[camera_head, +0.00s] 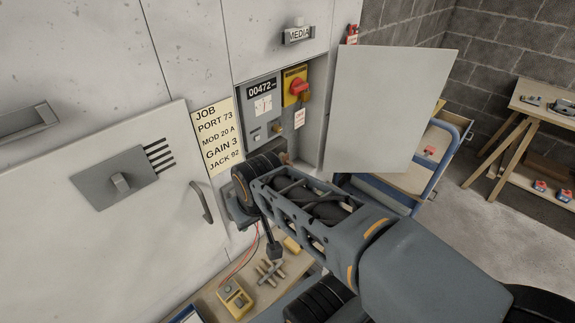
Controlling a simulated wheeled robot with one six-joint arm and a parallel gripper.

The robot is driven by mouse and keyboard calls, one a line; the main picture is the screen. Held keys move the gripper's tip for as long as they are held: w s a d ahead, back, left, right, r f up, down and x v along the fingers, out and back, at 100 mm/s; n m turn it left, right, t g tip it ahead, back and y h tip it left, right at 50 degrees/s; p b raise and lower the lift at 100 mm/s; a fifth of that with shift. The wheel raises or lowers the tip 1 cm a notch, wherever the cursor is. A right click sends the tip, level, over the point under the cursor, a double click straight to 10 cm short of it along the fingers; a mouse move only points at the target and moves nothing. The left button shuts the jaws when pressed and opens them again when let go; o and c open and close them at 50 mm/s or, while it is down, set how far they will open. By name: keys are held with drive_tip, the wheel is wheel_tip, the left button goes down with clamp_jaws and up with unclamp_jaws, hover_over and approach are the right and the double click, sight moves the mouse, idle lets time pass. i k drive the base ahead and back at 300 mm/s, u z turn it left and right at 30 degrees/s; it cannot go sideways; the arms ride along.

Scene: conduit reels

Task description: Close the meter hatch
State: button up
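The meter hatch, a plain pale panel (390,110), stands swung open at the right of its recess. Inside the recess is a grey meter box (263,105) reading 00472 with a dial. Beside it is a yellow switch box (295,85) with a red knob. My arm reaches in from the lower right, in front of the recess's lower part and below the hatch. My gripper (272,250) seems to be the dark end pointing down below the wrist, above the bench and apart from the hatch. Its fingers are too small and dark to tell open from shut.
A large door (135,200) with a curved handle is at the left, beside a job note (213,135). A bench (205,302) below holds a yellow multimeter (234,298) and a valve-like part. A blue-framed cart (440,160) stands behind the hatch.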

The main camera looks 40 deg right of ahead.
sight(383, 99)
drive_tip(key=k, duration=1.25)
drive_tip(key=z, duration=0.85)
drive_tip(key=i, duration=1.45)
drive_tip(key=u, duration=3.1)
drive_tip(key=k, duration=0.7)
drive_tip(key=u, duration=0.05)
